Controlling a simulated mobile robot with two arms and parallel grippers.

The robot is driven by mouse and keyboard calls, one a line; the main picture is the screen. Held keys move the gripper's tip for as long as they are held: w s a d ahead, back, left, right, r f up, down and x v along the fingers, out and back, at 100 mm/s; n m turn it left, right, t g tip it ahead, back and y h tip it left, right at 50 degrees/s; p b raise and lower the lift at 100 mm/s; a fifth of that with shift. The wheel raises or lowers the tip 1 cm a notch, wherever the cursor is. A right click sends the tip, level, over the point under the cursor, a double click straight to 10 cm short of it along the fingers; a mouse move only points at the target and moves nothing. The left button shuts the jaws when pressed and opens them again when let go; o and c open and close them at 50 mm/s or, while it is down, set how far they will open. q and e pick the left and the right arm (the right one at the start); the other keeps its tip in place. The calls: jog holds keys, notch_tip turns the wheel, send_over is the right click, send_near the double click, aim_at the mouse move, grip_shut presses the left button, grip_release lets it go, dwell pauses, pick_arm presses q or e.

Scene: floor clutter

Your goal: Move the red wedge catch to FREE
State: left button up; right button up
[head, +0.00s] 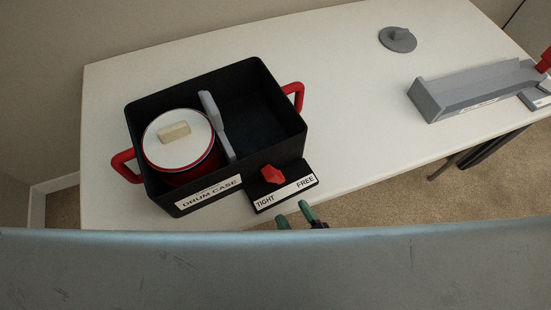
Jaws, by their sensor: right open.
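The red wedge catch (271,174) sits on a black plate at the front right of the black drum case (155,193). The plate's white label strip (284,193) reads TIGHT at left and FREE at right. The catch stands left of the plate's middle, nearer the TIGHT end. My right gripper (294,214) has green fingertips spread apart and empty. It is just in front of the label strip, below the catch in the picture, and not touching the catch. The rest of that arm is hidden. My left gripper is not in view.
The case holds a red drum with a white top (163,150) and a grey divider (216,125). Red handles (294,92) stick out at its sides. A grey tray (470,90) and a grey disc (398,39) are at right. The white table (345,110) between is clear.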

aim_at(274, 180)
jog(key=x, duration=0.3)
jog(key=shift+w+a+r, duration=0.15)
jog(key=shift+w, duration=0.15)
jog(key=p+x, duration=0.1)
jog(key=x, duration=0.4)
jog(key=shift+w+a, duration=0.15)
jog(key=shift+w, duration=0.1)
jog(key=shift+w+a, duration=0.25)
jog(key=shift+w, duration=0.2)
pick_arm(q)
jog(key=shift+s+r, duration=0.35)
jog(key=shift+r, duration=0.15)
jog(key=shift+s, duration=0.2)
pick_arm(e)
jog(key=c, duration=0.9)
